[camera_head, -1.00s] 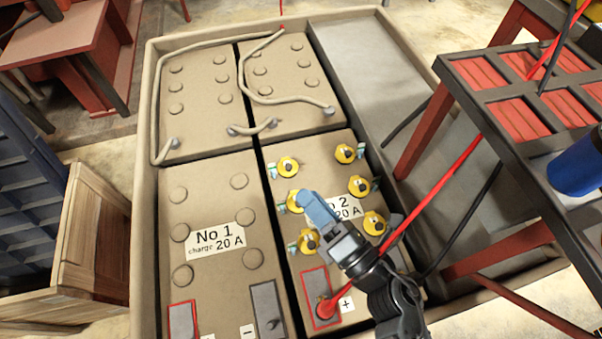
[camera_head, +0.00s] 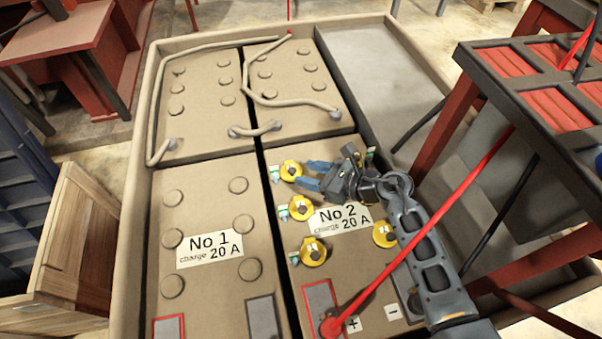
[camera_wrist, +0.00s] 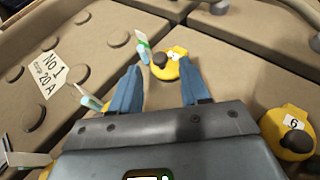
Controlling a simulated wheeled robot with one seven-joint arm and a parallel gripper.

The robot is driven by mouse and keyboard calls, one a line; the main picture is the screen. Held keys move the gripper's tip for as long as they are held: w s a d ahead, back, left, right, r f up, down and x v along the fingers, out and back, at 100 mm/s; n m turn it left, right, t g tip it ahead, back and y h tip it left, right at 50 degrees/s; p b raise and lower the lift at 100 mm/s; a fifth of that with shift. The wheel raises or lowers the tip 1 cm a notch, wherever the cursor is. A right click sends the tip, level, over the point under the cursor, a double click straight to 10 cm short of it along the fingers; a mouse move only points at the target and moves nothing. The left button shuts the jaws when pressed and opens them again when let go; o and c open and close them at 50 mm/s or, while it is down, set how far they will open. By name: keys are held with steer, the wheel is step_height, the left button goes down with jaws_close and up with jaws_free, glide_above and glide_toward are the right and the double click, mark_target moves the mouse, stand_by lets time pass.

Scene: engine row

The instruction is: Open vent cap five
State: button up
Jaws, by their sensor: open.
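Battery No 2 (camera_head: 345,270) carries yellow vent caps with dark knobs. Its left column shows a far cap (camera_head: 291,170), a middle cap (camera_head: 301,208) and a near cap (camera_head: 313,252); one right-hand cap (camera_head: 385,234) shows beside my arm. My gripper (camera_head: 306,174) is open and empty, its blue fingers pointing left at the far left cap. In the wrist view that cap (camera_wrist: 168,66) lies ahead, between the lines of my fingertips (camera_wrist: 160,82); its number is too small to read. A cap marked 6 (camera_wrist: 292,130) is at the right. My arm hides the other right-hand caps in the head view.
Battery No 1 (camera_head: 205,215) is at the left, with grey cables (camera_head: 290,100) across the batteries behind. A red cable (camera_head: 430,235) rises from the plus terminal (camera_head: 322,308) towards a dark table (camera_head: 520,110) at the right. The tray's right strip (camera_head: 385,90) is bare.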

mark_target(294, 170)
steer(key=shift+b+x, duration=0.4)
steer(key=shift+x, duration=1.15)
jaws_close()
